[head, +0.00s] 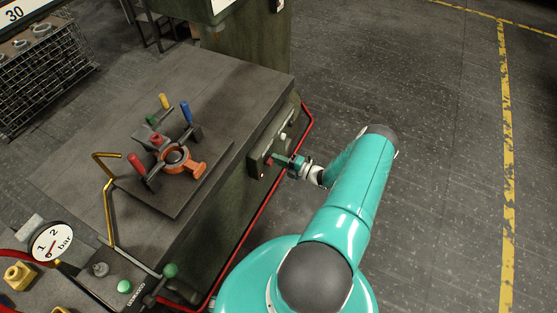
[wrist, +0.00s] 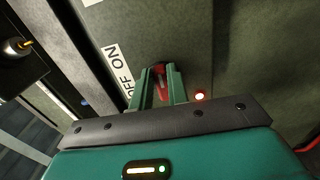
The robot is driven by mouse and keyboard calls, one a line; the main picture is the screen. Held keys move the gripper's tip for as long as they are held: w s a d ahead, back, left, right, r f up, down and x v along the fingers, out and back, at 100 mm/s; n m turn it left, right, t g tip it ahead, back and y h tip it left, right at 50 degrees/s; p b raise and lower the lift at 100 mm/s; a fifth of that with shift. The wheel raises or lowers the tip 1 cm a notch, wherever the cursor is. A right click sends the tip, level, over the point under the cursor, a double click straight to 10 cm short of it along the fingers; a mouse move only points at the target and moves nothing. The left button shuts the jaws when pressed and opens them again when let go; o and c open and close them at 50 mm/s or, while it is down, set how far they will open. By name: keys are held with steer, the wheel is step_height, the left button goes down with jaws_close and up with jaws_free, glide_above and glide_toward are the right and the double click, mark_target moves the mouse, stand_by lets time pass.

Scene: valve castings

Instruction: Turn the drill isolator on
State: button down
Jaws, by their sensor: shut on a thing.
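The drill isolator is a red handle (wrist: 162,92) on a dark green panel face in the wrist view. A white OFF ON label (wrist: 121,70) is to its left. My gripper (wrist: 160,72) is shut on the handle, with one green finger on each side of it. The fingers hide part of the handle, and I cannot tell which mark it points to. In the head view, my gripper (head: 277,160) reaches the isolator box (head: 256,163) on the bench's right side.
A red rail (head: 263,219) runs along the bench's side below the box. On the bench (head: 210,80), an orange casting (head: 182,167) sits among coloured clamps. A pressure gauge (head: 52,243) stands at front left. The floor to the right is clear.

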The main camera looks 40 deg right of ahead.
steer(key=c, duration=1.4)
jaws_free()
steer(key=shift+o, duration=0.2)
steer(key=shift+s, duration=0.1)
steer(key=v, duration=1.3)
steer(key=shift+s, duration=0.35)
steer(key=shift+d+r, duration=0.1)
